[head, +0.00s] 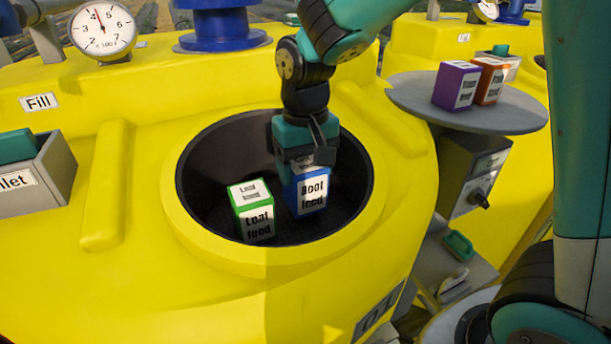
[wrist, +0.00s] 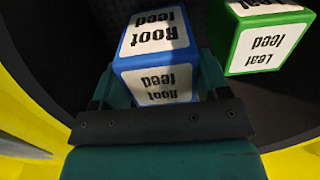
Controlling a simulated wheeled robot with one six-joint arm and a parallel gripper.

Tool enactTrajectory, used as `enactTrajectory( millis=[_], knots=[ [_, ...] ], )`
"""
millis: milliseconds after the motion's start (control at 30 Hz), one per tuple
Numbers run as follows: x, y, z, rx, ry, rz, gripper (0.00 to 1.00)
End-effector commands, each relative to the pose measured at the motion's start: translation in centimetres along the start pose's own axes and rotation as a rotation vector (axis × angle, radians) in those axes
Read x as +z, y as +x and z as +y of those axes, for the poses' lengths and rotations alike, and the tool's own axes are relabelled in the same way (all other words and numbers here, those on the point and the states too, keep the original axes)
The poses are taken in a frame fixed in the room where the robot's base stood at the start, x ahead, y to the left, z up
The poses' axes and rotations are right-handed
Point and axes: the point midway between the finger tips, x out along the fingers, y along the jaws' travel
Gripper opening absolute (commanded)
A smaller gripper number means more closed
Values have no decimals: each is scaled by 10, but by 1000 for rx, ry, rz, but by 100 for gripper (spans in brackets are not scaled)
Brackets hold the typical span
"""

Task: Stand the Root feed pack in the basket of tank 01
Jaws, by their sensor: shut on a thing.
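The blue Root feed pack (head: 311,193) is upright inside the round dark basket (head: 205,170) of the yellow tank marked 01 (head: 140,270). My gripper (head: 312,158) comes down from above and is shut on the pack's upper part. In the wrist view the Root feed pack (wrist: 158,60) sits between the two fingers of my gripper (wrist: 158,88). I cannot tell whether its base touches the basket floor. The green Leaf feed pack (head: 252,212) stands in the basket to its left, a small gap away.
The basket's rim (head: 180,215) surrounds both packs, with free floor around them. A round grey shelf (head: 415,95) at the right holds a purple pack (head: 456,87) and an orange pack (head: 490,82). A gauge (head: 103,30) and a grey Inlet box (head: 30,178) are at the left.

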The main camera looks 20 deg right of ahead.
Motion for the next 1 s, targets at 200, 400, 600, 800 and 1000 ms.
enactTrajectory(
  millis=[200, 400, 600, 800, 1000],
  knots=[
    [0, 26, 0, 1, 0, -3, 34],
    [0, 27, 0, 0, 0, -1, 34],
    [0, 31, 0, 1, 0, -2, 74],
    [0, 30, 0, 0, 0, -2, 94],
    [0, 27, 0, 0, 0, -1, 94]
  ],
)
